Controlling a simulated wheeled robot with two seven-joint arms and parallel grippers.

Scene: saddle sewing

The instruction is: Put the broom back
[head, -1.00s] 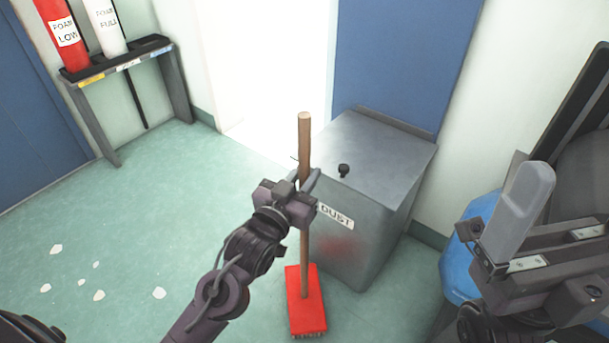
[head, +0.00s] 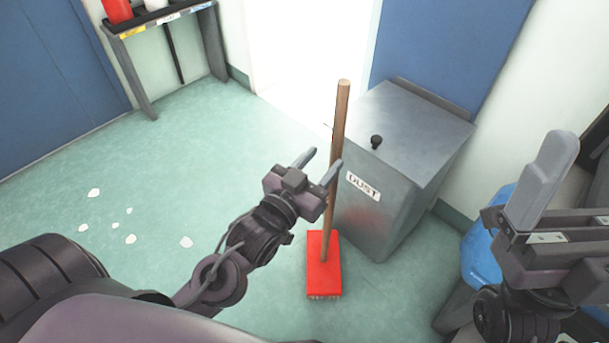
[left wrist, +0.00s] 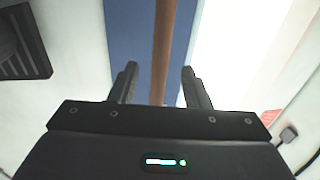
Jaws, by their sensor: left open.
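The broom stands upright with a slight tilt, its wooden handle (head: 339,130) up and its red head (head: 323,266) on the green floor, in front of the grey dust bin. My left gripper (head: 322,162) is open close to the handle at mid-height. In the left wrist view the handle (left wrist: 162,50) runs up beyond and between the open fingers (left wrist: 158,85), with gaps to both. I cannot tell whether the handle is within finger reach. My right gripper (head: 550,185) is at the right edge of the head view, away from the broom; its finger gap does not show clearly.
The grey bin labelled DUST (head: 400,165) stands just right of the broom. A blue container (head: 482,250) is partly hidden behind my right gripper. A rack (head: 165,25) with a red cylinder stands at the back left. White scraps (head: 130,239) lie on open floor.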

